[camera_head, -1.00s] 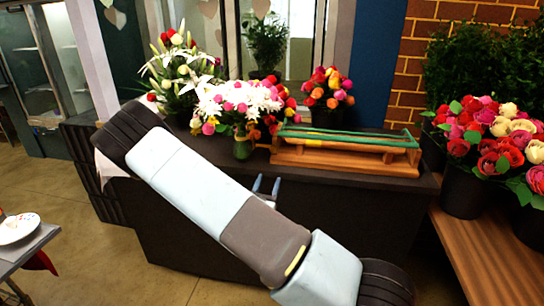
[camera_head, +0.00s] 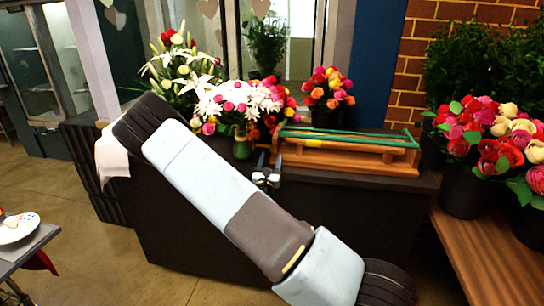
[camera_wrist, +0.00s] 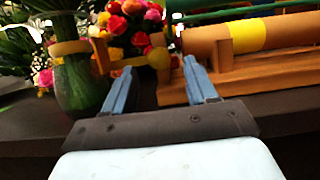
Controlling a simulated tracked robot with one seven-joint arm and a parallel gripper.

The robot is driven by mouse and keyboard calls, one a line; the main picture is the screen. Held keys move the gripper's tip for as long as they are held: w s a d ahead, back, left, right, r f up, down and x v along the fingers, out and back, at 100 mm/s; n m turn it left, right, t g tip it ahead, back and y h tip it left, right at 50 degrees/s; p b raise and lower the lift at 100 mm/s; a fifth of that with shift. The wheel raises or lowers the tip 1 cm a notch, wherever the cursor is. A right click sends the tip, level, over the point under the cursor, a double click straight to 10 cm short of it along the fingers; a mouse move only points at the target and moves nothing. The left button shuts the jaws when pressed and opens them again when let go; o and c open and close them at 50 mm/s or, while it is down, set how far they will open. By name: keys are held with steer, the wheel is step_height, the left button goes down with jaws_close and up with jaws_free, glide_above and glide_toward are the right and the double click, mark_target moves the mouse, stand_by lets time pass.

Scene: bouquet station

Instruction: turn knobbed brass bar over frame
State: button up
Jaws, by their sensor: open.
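A wooden frame (camera_head: 345,162) stands on the dark counter with a green bar (camera_head: 350,139) along it. In the wrist view, the frame (camera_wrist: 262,72) holds a brown roll with a yellow band (camera_wrist: 246,35). In the head view, my gripper (camera_head: 267,178) is at the counter's front edge.
A green glass vase (camera_head: 243,147) of white and pink flowers stands close left of the frame; it also shows in the wrist view (camera_wrist: 82,85). More bouquets stand behind. Black flower buckets (camera_head: 464,190) stand at right. A white cloth (camera_head: 112,157) hangs at left.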

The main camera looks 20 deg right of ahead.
steer(key=shift+x, duration=1.2)
steer(key=shift+a, duration=0.1)
jaws_close()
